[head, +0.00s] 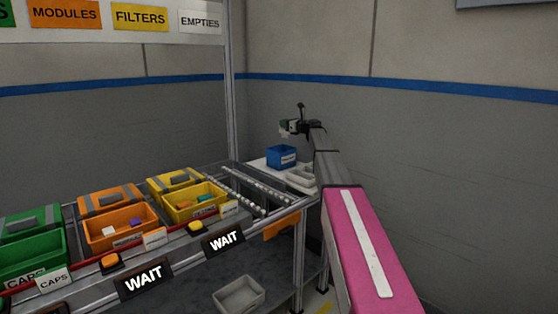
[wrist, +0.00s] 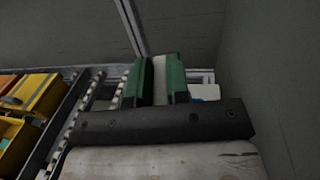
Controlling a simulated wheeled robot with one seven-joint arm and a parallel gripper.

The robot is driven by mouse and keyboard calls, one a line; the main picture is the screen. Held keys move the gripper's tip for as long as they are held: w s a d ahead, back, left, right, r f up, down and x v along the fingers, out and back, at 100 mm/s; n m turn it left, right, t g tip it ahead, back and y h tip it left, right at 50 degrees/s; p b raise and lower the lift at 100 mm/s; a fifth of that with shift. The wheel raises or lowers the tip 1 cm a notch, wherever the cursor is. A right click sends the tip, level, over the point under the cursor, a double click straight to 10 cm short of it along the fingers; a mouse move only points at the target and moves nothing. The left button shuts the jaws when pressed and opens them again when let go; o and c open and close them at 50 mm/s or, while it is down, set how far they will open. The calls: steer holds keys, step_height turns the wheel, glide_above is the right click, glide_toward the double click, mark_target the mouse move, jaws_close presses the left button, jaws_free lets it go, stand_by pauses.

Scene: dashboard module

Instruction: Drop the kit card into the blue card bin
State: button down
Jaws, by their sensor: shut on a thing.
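My gripper (head: 290,126) is at the end of my outstretched arm, above the blue card bin (head: 281,159) in the head view. The bin is a small open box with a white label, on a pale shelf. In the wrist view the two green fingers of my gripper (wrist: 159,80) are shut on a pale, flat piece, the kit card (wrist: 159,68). A bit of the card shows pale below the fingers in the head view. The inside of the bin is hidden from me. A pale bluish patch shows right of the fingers in the wrist view; I cannot tell what it is.
A grey tray (head: 301,176) stands right of the blue bin. A roller track (head: 257,188) lies to the left, then yellow (head: 196,205), orange (head: 122,231) and green (head: 32,255) bins. A metal post (head: 230,90) rises behind the rollers. Walls close off the back and right.

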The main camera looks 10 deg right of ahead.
mark_target(285, 134)
steer(key=shift+f, duration=2.3)
steer(key=c, duration=1)
jaws_free()
steer(key=shift+s, duration=0.1)
steer(key=v, duration=1)
steer(key=shift+s+d+r, duration=0.1)
steer(key=shift+s+d, duration=0.05)
steer(key=shift+d, duration=0.15)
